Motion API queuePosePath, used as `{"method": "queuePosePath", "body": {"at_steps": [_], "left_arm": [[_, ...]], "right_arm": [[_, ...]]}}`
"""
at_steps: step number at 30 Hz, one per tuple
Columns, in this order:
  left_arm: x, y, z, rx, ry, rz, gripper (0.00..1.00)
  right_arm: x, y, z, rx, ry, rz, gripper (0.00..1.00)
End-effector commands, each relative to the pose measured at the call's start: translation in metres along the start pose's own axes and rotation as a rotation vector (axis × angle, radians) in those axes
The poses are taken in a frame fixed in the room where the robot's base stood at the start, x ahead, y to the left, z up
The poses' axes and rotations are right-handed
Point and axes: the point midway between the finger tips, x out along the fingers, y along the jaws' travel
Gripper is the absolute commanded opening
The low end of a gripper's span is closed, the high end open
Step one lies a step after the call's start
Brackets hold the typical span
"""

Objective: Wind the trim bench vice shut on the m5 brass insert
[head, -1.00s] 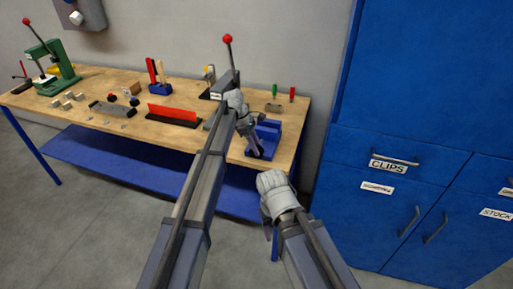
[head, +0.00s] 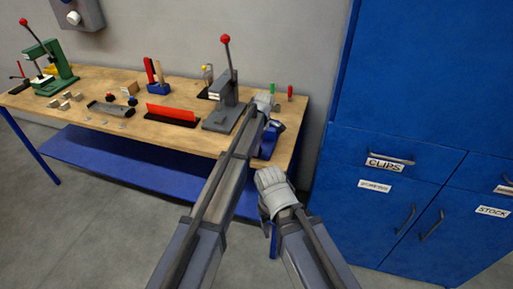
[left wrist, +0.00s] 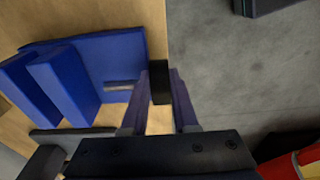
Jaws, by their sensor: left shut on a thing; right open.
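The blue bench vice (head: 268,139) stands at the right front of the wooden bench, partly hidden by my left arm. My left gripper (left wrist: 158,95) is shut on this black handle piece, with one finger on each side. The brass insert cannot be made out in either view. My right gripper (head: 268,229) is open, low in front of the bench, apart from everything; its fingers are mostly hidden.
A grey press (head: 224,100) with a red-knobbed lever stands just left of the vice. A red strip (head: 172,114) on a black base, small blocks and a green press (head: 54,68) stand further left. Blue cabinets (head: 425,150) fill the right.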

Motion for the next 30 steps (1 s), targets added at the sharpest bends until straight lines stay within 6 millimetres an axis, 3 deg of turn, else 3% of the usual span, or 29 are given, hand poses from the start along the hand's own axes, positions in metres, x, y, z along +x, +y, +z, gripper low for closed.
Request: {"method": "queuePosePath", "body": {"at_steps": [9, 25, 26, 30], "left_arm": [[0.002, -0.0019, 0.0039, 0.0, 0.111, -0.003, 0.0], [0.0011, -0.0019, 0.004, -0.001, 0.131, -0.004, 0.0], [0.0011, -0.0019, 0.004, -0.001, 0.131, -0.004, 0.31], [0.001, -0.0015, 0.0038, -0.001, 0.132, -0.003, 0.47]], "right_arm": [[0.0059, -0.0006, -0.0004, 0.0, 0.0, 0.0, 0.57], [0.006, -0.0006, -0.0004, 0.0, 0.0, 0.0, 0.57], [0.006, -0.0006, -0.0004, 0.0, 0.0, 0.0, 0.57], [0.0059, -0.0006, -0.0004, 0.0, 0.0, 0.0, 0.57]]}}
